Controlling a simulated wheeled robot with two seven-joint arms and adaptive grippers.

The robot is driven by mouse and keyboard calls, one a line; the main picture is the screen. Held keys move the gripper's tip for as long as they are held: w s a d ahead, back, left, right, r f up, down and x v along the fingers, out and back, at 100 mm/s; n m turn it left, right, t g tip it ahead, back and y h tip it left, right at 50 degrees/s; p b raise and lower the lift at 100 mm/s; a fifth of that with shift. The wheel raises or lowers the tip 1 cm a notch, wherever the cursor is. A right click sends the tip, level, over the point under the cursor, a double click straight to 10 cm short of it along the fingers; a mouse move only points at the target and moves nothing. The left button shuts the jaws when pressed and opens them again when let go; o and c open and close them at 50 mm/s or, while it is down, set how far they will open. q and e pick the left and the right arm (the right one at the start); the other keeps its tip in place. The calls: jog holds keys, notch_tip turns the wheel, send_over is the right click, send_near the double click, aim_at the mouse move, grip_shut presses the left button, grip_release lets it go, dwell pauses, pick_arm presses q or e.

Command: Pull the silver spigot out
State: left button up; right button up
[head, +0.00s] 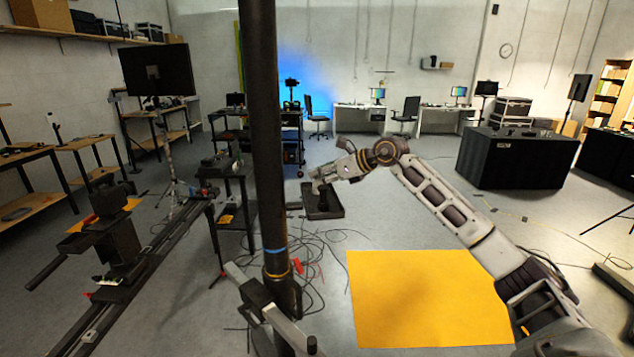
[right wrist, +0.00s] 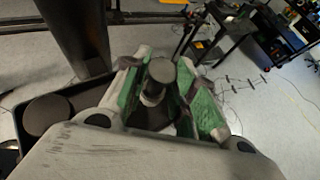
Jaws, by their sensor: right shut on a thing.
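My right gripper (head: 316,182) reaches in from the right, over a small dark tray (head: 337,212) beside the black column. In the right wrist view my right gripper (right wrist: 165,98) has its green-padded fingers on either side of the spigot (right wrist: 162,73), a short stem with a round grey top, and is shut on it. The spigot's lower part is hidden by the fingers and palm. I cannot tell from these views how deep it sits. In the head view the spigot is too small and covered to make out. My left gripper is not in view.
A thick black column (head: 262,130) stands close left of the gripper. A slider rail (head: 150,265) runs along the left. Cables lie on the floor near a yellow mat (head: 425,295).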

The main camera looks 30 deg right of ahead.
grip_shut()
jog(key=shift+o, duration=1.6)
grip_release()
grip_shut()
jog(key=shift+d+r, duration=0.1)
jog(key=shift+r, duration=0.25)
jog(key=shift+f, duration=0.1)
